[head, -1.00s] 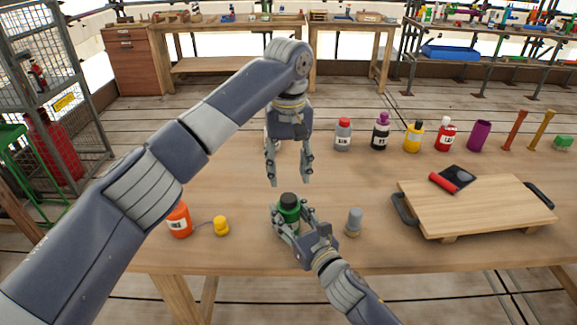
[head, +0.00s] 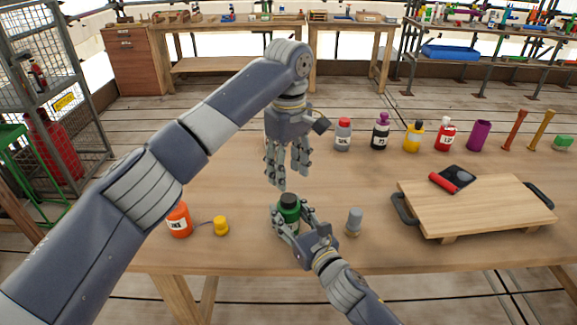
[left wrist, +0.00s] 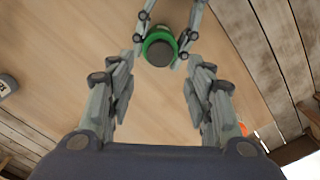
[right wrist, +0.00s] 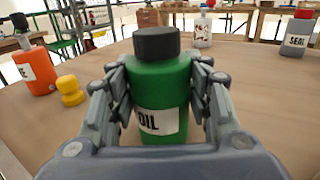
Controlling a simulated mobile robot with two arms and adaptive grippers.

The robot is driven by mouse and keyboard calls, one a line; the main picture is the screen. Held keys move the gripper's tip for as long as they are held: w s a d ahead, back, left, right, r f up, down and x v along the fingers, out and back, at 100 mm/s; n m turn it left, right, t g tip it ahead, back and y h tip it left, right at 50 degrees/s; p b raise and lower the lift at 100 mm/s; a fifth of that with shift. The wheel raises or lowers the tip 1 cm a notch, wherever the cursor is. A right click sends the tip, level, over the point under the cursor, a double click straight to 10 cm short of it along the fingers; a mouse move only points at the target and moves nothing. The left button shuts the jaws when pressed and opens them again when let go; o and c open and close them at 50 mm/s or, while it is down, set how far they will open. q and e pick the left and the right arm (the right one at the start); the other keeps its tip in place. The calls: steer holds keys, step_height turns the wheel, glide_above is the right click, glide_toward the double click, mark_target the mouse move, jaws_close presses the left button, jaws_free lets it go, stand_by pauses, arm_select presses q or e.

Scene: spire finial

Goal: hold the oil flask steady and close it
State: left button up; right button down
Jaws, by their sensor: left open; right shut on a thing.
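The oil flask (head: 289,213) is green with a black cap (head: 288,199) on its top. It stands upright on the table near the front edge. In the right wrist view its white label (right wrist: 158,121) reads OIL. My right gripper (head: 291,222) is shut around the flask's body, one finger on each side. My left gripper (head: 287,174) hangs pointing down above the flask, open and empty. In the left wrist view the cap (left wrist: 159,52) shows beyond its spread fingers, apart from them. Whether the cap is tight I cannot tell.
An orange bottle (head: 179,220) and a yellow cap-like piece (head: 221,226) stand left of the flask. A small grey piece (head: 354,221) stands to the right. Several bottles line the table's back. A wooden board (head: 480,205) lies at the right.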

mark_target(288, 197)
arm_select(q)
step_height(288, 197, down, 8)
steer(key=shift+r, duration=0.25)
steer(key=c, duration=1.1)
steer(key=m, duration=0.5)
steer(key=shift+m, duration=0.3)
steer(key=shift+c, duration=0.2)
steer(key=m, duration=2)
steer(key=o, duration=1.3)
steer(key=shift+c, duration=0.2)
